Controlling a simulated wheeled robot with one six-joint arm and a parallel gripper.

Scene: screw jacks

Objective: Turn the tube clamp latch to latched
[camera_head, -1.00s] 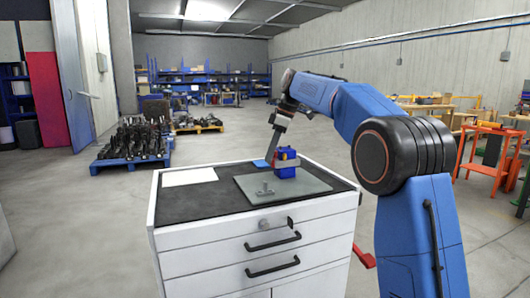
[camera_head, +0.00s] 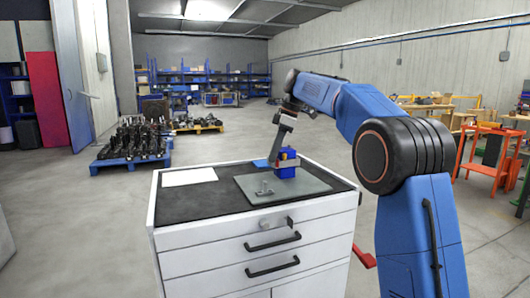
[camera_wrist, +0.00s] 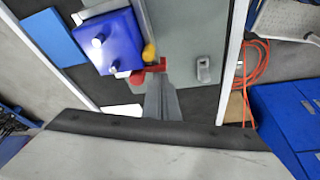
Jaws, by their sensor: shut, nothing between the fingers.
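The tube clamp is a blue block (camera_head: 287,165) with a grey band, standing on a grey plate on the cabinet top. In the wrist view the blue block (camera_wrist: 112,42) is at upper left, with pale round studs on it. A red lever (camera_wrist: 150,72), which looks like the latch, sticks out at its lower right corner, beside a yellow knob (camera_wrist: 149,52). My gripper (camera_wrist: 160,82) is shut and empty, its tip at the red lever; I cannot tell whether they touch. In the head view my gripper (camera_head: 273,159) is just left of the block, its tip partly hidden.
The grey plate (camera_head: 255,190) also carries a small metal fitting (camera_head: 265,188) at front left. A white sheet (camera_head: 189,177) and a blue piece (camera_head: 261,163) lie on the dark cabinet top. The front left of the top is clear.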

